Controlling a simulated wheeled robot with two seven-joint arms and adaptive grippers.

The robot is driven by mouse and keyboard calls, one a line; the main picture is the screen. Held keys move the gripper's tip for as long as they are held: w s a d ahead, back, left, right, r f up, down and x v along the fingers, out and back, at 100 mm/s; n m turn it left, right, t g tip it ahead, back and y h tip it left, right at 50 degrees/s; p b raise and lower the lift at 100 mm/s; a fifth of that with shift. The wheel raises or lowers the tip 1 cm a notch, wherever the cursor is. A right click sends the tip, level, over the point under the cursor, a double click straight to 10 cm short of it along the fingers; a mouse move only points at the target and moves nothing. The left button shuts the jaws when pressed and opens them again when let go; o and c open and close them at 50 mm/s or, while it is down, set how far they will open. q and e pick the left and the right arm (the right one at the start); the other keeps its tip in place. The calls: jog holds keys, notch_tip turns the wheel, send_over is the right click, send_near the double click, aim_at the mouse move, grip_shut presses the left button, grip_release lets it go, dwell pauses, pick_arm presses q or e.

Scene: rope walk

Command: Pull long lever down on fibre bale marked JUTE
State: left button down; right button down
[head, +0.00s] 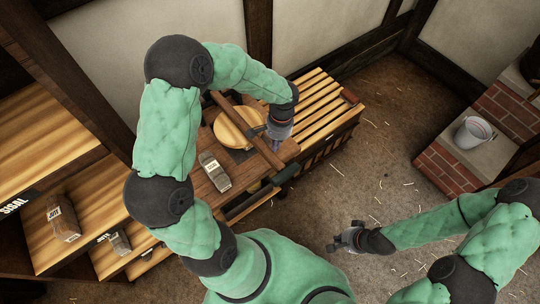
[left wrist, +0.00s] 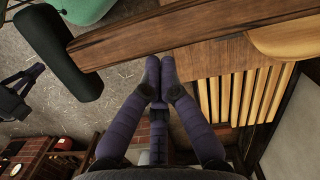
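A long wooden lever (head: 262,148) with a dark green grip (head: 287,173) runs across the wooden bench; the lever (left wrist: 130,38) and grip (left wrist: 58,52) also show in the left wrist view. My left gripper (head: 279,143) is beside the lever, near its grip end. In the left wrist view its fingertips (left wrist: 160,72) are together and empty, close to the lever's edge; I cannot tell if they touch it. A labelled bale (head: 213,170) lies on the bench left of the lever; its label is too small to read surely. My right gripper (head: 345,238) seems open and empty over the floor.
A round wooden disc (head: 236,128) lies partly under the lever. Shelves (head: 95,190) at left hold labelled bales (head: 63,222). A bucket (head: 474,132) stands on brickwork at right. The floor between is clear.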

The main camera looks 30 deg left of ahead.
pick_arm(q)
notch_tip(320, 180, up, 11)
jog(key=s, duration=0.1)
jog(key=shift+s+d+f, duration=0.15)
jog(key=shift+s+d, duration=0.15)
jog(key=shift+d, duration=0.05)
pick_arm(e)
jog(key=shift+s+d+r, duration=0.2)
jog(key=shift+s+r, duration=0.05)
jog(key=shift+s, duration=0.15)
